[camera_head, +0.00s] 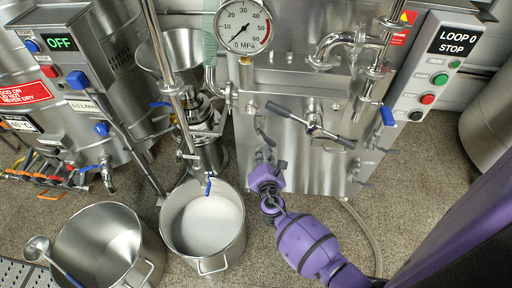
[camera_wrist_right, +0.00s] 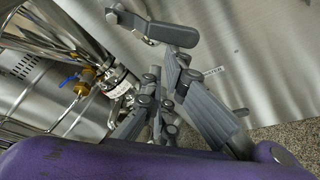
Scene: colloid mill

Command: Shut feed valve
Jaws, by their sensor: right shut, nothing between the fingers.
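My right gripper (camera_head: 266,154) is low in front of the steel machine panel, left of its middle, with its purple arm coming up from the bottom right. In the right wrist view its grey fingers (camera_wrist_right: 172,82) are shut and empty. A grey lever handle on a metal stem (camera_wrist_right: 150,28) stands out from the panel just beyond the fingertips, apart from them in that view. A small dark handle also shows just above the gripper in the head view (camera_head: 264,134). Which valve is the feed valve cannot be read; a small label (camera_wrist_right: 213,70) beside the lever is illegible. My left gripper is not in view.
A pot of white liquid (camera_head: 203,226) and an empty pot (camera_head: 100,245) stand to the left. A control box (camera_head: 433,75) reads "LOOP 0 STOP". A hose (camera_head: 365,228) lies on the floor.

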